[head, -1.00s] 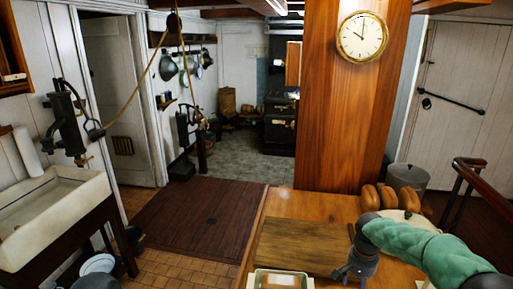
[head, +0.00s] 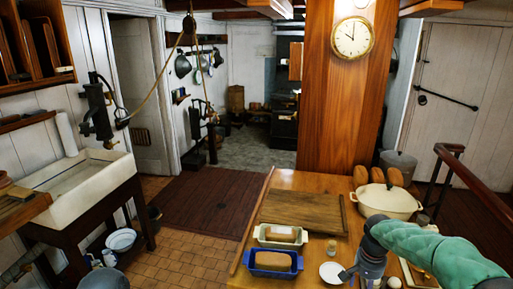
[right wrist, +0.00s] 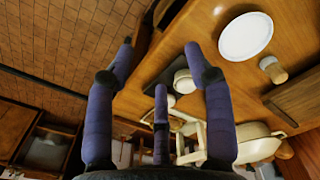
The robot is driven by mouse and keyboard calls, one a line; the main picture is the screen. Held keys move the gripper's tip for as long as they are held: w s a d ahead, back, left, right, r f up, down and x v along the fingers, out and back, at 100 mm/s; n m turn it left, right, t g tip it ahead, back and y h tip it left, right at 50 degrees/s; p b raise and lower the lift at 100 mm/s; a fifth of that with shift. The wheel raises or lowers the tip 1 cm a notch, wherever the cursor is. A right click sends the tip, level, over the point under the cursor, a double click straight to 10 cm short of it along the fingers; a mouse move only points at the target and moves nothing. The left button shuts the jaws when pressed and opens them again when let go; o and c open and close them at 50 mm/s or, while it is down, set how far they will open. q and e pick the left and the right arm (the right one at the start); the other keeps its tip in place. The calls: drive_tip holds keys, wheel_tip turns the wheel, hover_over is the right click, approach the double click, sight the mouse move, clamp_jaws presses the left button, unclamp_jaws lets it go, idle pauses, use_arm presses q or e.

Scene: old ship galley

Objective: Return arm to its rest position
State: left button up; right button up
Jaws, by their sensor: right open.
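My right arm (head: 430,250) comes in from the right in its green sleeve, over the right front of the wooden table (head: 325,190). My right gripper (head: 347,274) is beside the small white plate (head: 331,272) in the picture; its height above the table is unclear. In the right wrist view its purple fingers (right wrist: 160,62) are spread apart with nothing between them. The white plate (right wrist: 245,36) lies beyond them at the upper right. My left gripper cannot be made out.
On the table are a cutting board (head: 302,219), a cream dish (head: 281,236) and a blue dish (head: 272,263), each with a loaf, a shaker (head: 331,248) and a white pot (head: 388,203). A sink (head: 80,185) stands left. Tiled floor (head: 185,250) lies open between.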

drive_tip(key=s+a+f+n+y, duration=0.25)
drive_tip(key=a+f, duration=0.35)
drive_tip(key=f, duration=0.4)
drive_tip(key=s+a+f+n+y, duration=0.1)
drive_tip(key=s+a+f, duration=0.3)
drive_tip(key=a+f, duration=0.4)
use_arm(q)
drive_tip(key=shift+s+f, duration=0.1)
drive_tip(key=shift+s, duration=0.2)
use_arm(e)
drive_tip(key=s+a+f, duration=0.4)
drive_tip(key=s+f, duration=0.2)
drive_tip(key=s, duration=0.3)
drive_tip(key=s+a+f+n, duration=0.1)
drive_tip(key=s+a+f, duration=0.3)
drive_tip(key=s+f, duration=0.3)
drive_tip(key=shift+s+a+f+y, duration=0.25)
drive_tip(key=shift+s+y, duration=0.2)
drive_tip(key=shift+s, duration=0.8)
drive_tip(key=shift+o, duration=0.3)
